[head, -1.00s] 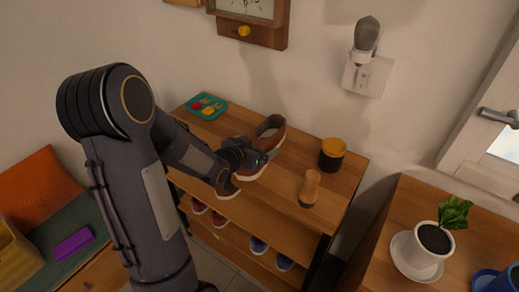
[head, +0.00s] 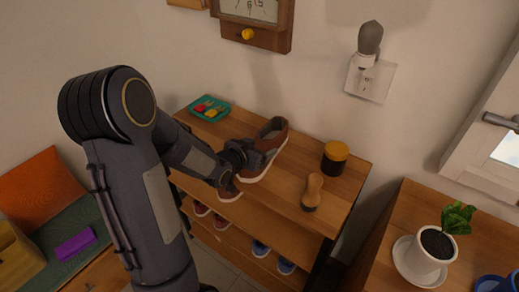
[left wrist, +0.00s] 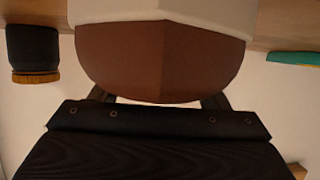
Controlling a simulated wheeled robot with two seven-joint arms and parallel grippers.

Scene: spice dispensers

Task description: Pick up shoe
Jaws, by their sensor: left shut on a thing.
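A brown shoe with a white sole (head: 270,145) is at the top of the wooden shoe rack, tilted at my left gripper. My left gripper (head: 248,157) is shut on this shoe. In the left wrist view the shoe (left wrist: 160,60) fills the upper middle, with the fingers partly hidden behind it. A second brown shoe (head: 230,192) shows just below the gripper, partly hidden by my arm. I cannot tell whether the held shoe touches the rack top. My right gripper is not in view.
Red shoes (head: 220,221) and blue shoes (head: 261,248) sit lower. A potted plant (head: 430,252) stands at right.

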